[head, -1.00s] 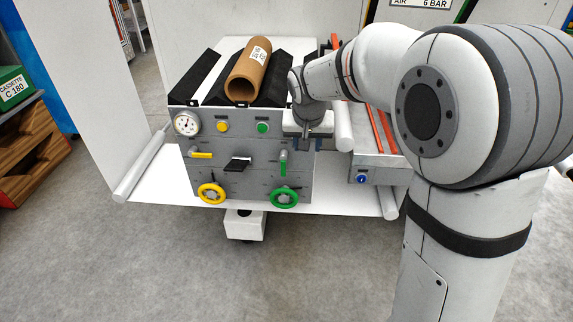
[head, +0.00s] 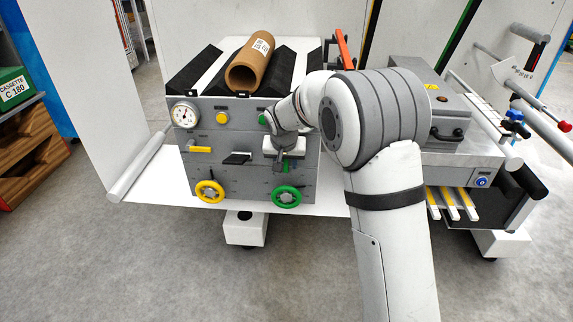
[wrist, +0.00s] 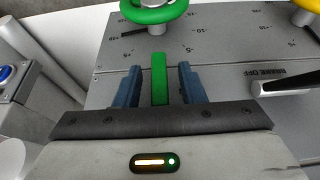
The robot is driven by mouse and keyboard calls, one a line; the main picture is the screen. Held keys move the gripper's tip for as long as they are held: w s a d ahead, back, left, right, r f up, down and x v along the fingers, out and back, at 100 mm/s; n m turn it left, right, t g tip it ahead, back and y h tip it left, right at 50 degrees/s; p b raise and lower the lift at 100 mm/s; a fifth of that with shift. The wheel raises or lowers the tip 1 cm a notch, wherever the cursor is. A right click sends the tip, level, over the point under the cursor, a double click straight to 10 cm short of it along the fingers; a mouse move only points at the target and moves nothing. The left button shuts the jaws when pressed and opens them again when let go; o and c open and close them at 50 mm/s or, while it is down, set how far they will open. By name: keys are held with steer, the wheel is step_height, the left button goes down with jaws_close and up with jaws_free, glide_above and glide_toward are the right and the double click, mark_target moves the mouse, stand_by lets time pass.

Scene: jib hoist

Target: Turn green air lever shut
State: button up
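The green air lever (wrist: 160,80) shows in the wrist view, lying in line with the direction toward the green handwheel (wrist: 150,8). My gripper (wrist: 157,72) is open, with one blue finger on each side of the lever and a visible gap to both. In the head view my gripper (head: 284,158) is at the right front of the grey valve panel (head: 235,175), above the green handwheel (head: 287,196). It hides most of the lever there.
A yellow lever (head: 200,149), black lever (head: 237,158) and yellow handwheel (head: 210,191) are left of my gripper. A cardboard tube (head: 250,65) lies on top in black cradles. A grey machine (head: 460,140) stands on the right.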

jaws_close()
stand_by(0.4)
